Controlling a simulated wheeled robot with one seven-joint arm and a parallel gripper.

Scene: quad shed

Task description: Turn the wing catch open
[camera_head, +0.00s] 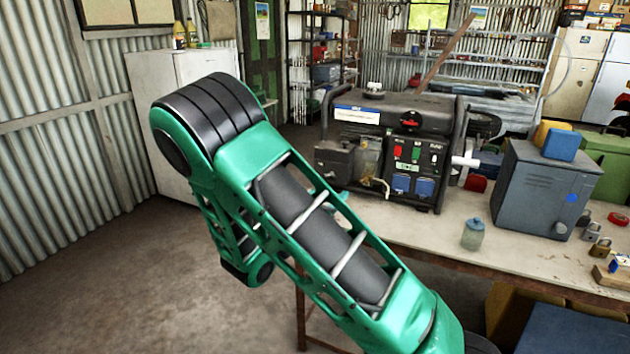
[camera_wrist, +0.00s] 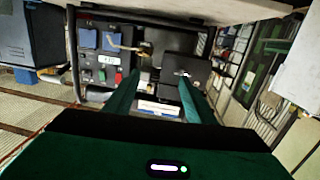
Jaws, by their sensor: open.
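A small blue piece (camera_head: 571,198) sits on the side of a grey metal box (camera_head: 535,195) on the workbench in the head view. It may be the wing catch, but it is too small to tell. The grey box also shows at the left edge of the wrist view (camera_wrist: 28,38), apart from my gripper. My gripper (camera_wrist: 160,82) shows in the wrist view with its two green fingers apart and nothing between them. The generator (camera_head: 400,150) lies beyond the fingers in the wrist view (camera_wrist: 125,45).
The workbench (camera_head: 425,225) also bears a small jar (camera_head: 472,234) in front of the generator. A yellow block (camera_head: 553,132) and a blue block (camera_head: 564,145) lie on the grey box. Several padlocks stand at the right. The floor (camera_head: 110,280) at left is clear.

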